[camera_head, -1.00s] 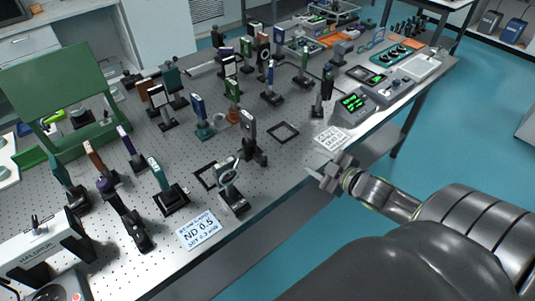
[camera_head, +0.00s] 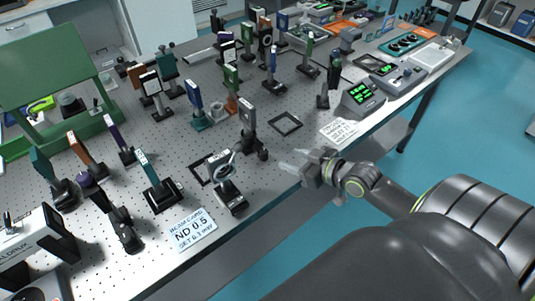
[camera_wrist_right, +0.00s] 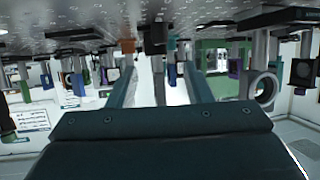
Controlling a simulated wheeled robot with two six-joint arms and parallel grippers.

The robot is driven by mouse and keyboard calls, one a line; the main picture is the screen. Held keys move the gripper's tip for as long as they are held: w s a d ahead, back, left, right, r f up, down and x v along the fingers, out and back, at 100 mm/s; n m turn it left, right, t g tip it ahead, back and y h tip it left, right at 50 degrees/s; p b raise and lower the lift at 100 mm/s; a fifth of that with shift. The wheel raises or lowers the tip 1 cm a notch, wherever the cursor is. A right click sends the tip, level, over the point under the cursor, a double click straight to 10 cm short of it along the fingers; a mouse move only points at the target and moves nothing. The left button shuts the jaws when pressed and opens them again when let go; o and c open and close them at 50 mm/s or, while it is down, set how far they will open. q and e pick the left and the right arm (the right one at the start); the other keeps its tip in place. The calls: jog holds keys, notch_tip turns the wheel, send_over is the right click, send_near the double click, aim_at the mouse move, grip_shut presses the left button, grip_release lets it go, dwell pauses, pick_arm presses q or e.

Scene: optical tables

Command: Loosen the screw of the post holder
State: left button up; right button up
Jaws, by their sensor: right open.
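Several post holders with optics stand on the perforated optical table (camera_head: 262,185); I cannot tell which one the task means, and no screw is clear at this size. The nearest to my right gripper (camera_head: 290,161) are a dark post holder with a tall plate mount (camera_head: 247,125) and one with a ring mount (camera_head: 224,170). My right gripper is open and empty at the table's front edge, to the right of both and apart from them. In the right wrist view the scene appears upside down, with the open fingers (camera_wrist_right: 160,80) pointing toward the table's optics. My left gripper is out of view.
A meter with green digits (camera_head: 362,98) and a white card (camera_head: 339,131) are at the right. Optics crowd the table farther back.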

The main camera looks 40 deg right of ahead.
aim_at(263, 150)
jog(key=x, duration=1)
jog(key=shift+w+f, duration=0.1)
jog(key=shift+w, duration=0.05)
jog(key=shift+c, duration=0.4)
jog(key=c, duration=0.9)
jog(key=shift+p, duration=0.45)
jog(key=m+h+p, duration=0.1)
jog(key=p, duration=0.2)
jog(key=m+h+p, duration=0.1)
jog(key=h+p, duration=0.1)
jog(key=p, duration=0.2)
jog(key=shift+a+r+m, duration=0.2)
jog(key=shift+r+m, duration=0.1)
jog(key=shift+r, duration=0.1)
jog(key=shift+f+h+p, duration=0.1)
jog(key=shift+h+p, duration=0.2)
jog(key=shift+p, duration=0.55)
jog(key=shift+f, duration=0.15)
